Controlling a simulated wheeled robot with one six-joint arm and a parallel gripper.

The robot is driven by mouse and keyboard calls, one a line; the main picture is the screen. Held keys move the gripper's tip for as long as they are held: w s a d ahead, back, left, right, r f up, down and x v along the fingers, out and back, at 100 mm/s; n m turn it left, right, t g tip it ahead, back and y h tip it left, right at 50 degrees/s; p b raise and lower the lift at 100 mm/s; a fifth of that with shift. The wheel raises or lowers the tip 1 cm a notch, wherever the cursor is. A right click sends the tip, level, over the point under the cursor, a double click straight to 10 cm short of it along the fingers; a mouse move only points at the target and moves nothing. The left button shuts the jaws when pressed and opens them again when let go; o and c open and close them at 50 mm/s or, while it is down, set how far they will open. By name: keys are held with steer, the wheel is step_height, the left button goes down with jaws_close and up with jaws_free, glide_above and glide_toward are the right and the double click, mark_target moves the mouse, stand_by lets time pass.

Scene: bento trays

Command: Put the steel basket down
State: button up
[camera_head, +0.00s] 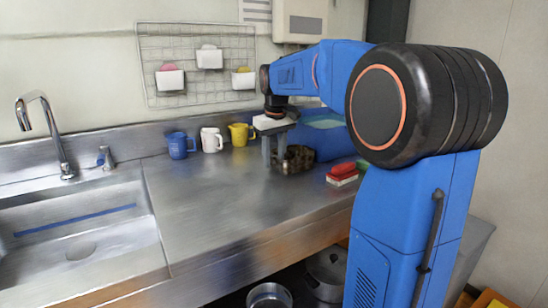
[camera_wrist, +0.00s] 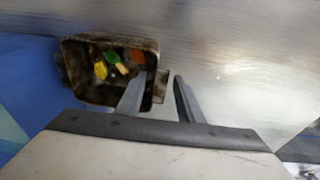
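The steel basket (camera_head: 297,163) looks dark brown and worn, and appears to stand upright on the steel counter near the back. In the wrist view the basket (camera_wrist: 78,47) is seen from above, with small green, yellow and orange pieces inside. My gripper (camera_wrist: 160,78) points down at its right side, one finger over the inside and one beyond the wall. A gap shows between the fingers, and they look apart from the wall. In the head view my gripper (camera_head: 273,150) is at the basket's left side. The fingertips' exact depth is hidden.
Blue (camera_head: 180,145), white (camera_head: 211,140) and yellow (camera_head: 239,134) mugs stand left along the back. A red-and-white block (camera_head: 342,174) lies right of the basket, near a blue bin (camera_head: 325,135). The sink (camera_head: 85,235) is far left. The middle counter (camera_head: 210,200) is clear.

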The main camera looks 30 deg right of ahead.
steer(key=shift+r, duration=0.1)
step_height(320, 180, up, 12)
steer(key=s, duration=0.1)
steer(key=shift+s+a, duration=0.3)
steer(key=shift+s, duration=0.1)
stand_by(0.6)
